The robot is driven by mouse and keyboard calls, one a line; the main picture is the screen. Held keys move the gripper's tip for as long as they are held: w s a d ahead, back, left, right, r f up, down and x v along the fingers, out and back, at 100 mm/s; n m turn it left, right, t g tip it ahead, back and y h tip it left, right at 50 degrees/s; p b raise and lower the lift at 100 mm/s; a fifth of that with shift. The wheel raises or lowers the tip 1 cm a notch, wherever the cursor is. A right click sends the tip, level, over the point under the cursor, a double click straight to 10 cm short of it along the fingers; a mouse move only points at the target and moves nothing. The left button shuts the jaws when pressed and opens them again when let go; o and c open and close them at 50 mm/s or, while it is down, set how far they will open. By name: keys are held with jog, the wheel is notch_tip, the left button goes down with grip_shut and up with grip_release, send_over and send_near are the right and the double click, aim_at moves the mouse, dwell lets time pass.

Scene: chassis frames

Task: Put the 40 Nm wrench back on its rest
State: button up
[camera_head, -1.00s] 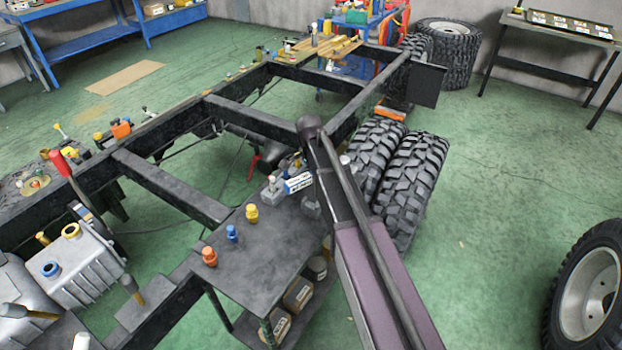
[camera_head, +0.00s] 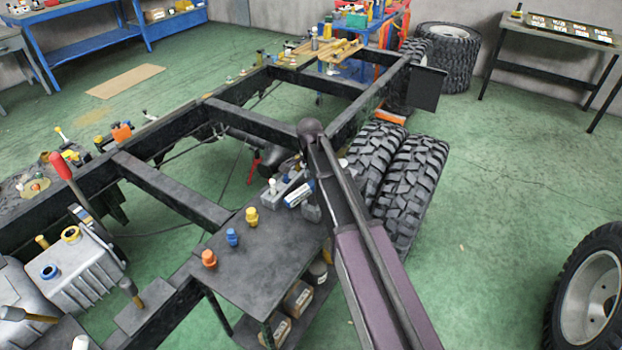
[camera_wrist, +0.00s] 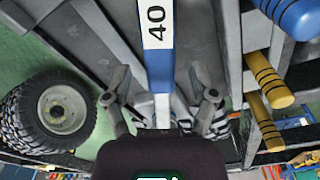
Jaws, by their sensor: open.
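The 40 Nm wrench shows in the wrist view as a blue and white bar (camera_wrist: 158,66) with a white label reading 40. It runs from the top edge down between the two fingers of my open gripper (camera_wrist: 163,100), with a visible gap on each side. Its lower end is hidden behind the gripper body. In the head view a white and blue labelled bar (camera_head: 298,193) shows beside my arm, at the far end of the dark side table. My gripper is mostly hidden there by my arm. A grey blocky piece (camera_head: 270,197) stands just left of the bar; I cannot tell whether it is the rest.
The dark table (camera_head: 255,265) carries orange, blue and yellow fittings. The black chassis frame (camera_head: 175,190) lies left, and big tyres (camera_head: 405,185) stand close right. In the wrist view, blue and yellow cylindrical handles (camera_wrist: 270,85) are at the right.

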aim_at(313, 185)
jog(key=shift+r, duration=0.1)
notch_tip(313, 185, up, 12)
jog(key=p, duration=1.2)
jog(key=shift+a, duration=0.3)
jog(key=shift+s, duration=0.1)
jog(key=s+d+n, duration=0.5)
jog(key=s+n, duration=0.1)
jog(key=s, duration=0.5)
jog(key=s+d+n, duration=0.5)
jog(key=s+d, duration=0.1)
jog(key=s, duration=0.5)
jog(key=shift+d+n+y, duration=0.3)
jog(key=shift+n, duration=0.1)
jog(key=shift+s, duration=0.1)
dwell(0.4)
